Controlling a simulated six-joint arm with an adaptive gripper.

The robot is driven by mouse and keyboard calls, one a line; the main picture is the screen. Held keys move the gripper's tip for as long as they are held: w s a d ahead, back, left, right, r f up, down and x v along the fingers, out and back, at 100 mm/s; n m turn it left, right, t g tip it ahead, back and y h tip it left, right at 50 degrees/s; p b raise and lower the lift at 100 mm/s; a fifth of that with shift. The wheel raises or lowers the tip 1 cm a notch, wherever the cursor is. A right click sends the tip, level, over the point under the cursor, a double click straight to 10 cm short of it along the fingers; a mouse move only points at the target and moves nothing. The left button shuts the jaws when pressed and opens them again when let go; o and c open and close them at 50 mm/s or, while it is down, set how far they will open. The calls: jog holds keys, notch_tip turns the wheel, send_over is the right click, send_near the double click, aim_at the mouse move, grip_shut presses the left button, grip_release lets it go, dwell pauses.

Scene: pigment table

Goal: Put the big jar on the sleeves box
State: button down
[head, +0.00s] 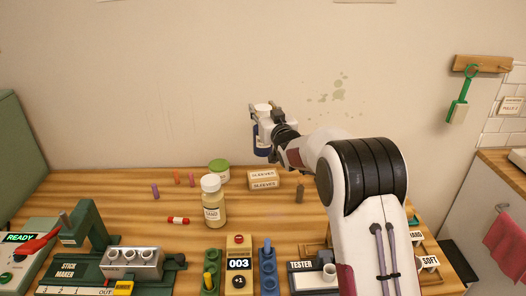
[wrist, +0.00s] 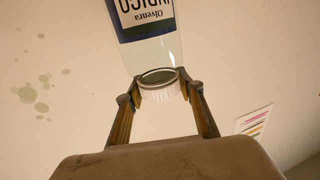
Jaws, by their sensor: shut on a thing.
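My gripper (head: 268,113) is shut on a jar with a white cap and a dark blue label (head: 262,142). In the wrist view the fingers (wrist: 159,86) grip the jar near its ribbed white cap, and the label (wrist: 146,15) reads INDIGO. The jar hangs upright in the air, in the head view just above the sleeves box (head: 263,185). The box is a low tan carton marked SLEEVES on the wooden table, its top bare. How far the jar is above or behind it is hard to tell.
A sand jar (head: 213,207) and a green-lidded jar (head: 219,172) stand left of the box. The stick maker (head: 92,250), racks and the tester (head: 313,277) fill the front.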

jog(key=shift+f, duration=2.5)
jog(key=shift+f, duration=2)
jog(key=c, duration=1.3)
grip_release()
jog(key=shift+f, duration=0.15)
jog(key=shift+r, duration=0.2)
jog(key=shift+s, duration=0.15)
jog(key=shift+v, duration=5.9)
